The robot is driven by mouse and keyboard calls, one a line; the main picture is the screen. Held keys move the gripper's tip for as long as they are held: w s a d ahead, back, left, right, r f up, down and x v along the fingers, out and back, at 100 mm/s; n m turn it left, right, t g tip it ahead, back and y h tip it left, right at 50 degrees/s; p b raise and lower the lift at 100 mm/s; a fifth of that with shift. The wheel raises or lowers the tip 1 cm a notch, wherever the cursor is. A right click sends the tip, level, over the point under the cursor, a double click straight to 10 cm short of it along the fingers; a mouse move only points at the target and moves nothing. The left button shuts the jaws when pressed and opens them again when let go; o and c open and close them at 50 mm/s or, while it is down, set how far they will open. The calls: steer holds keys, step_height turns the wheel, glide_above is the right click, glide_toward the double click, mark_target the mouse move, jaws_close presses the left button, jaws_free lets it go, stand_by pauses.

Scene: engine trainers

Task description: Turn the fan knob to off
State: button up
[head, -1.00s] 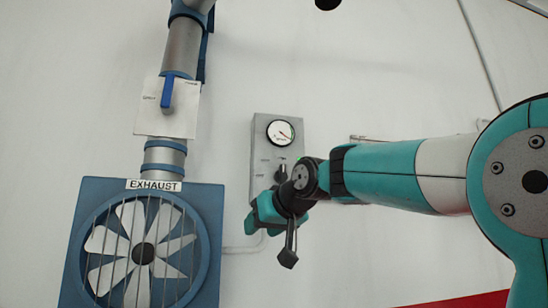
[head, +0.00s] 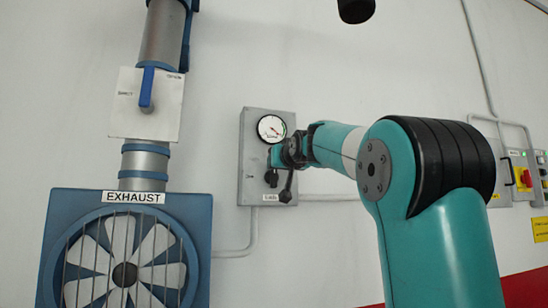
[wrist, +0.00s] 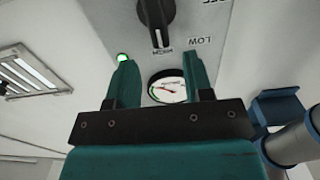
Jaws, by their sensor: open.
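The fan knob (wrist: 155,18) is black with a pale pointer line, on a grey control box (head: 252,150). In the wrist view it lies at the top edge, partly cut off, with its pointer end by the word HIGH; LOW is to the right. In the head view the knob (head: 270,179) is small and dark, partly crowded by my wrist. My gripper (wrist: 158,70) is open and empty, its teal fingers apart with the round gauge (wrist: 167,88) showing between them. The knob is beyond the fingertips, not between them. In the head view my gripper (head: 275,156) is in front of the box.
The exhaust fan (head: 125,262) with its grille is at lower left, below a duct with a blue-handled valve (head: 147,88). A green lamp (wrist: 123,57) is lit on the box. Another panel with a red button (head: 526,177) is at the right.

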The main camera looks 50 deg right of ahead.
mark_target(273, 177)
steer(key=p+x, duration=0.2)
steer(key=x, duration=0.3)
steer(key=shift+w, duration=0.15)
jaws_close()
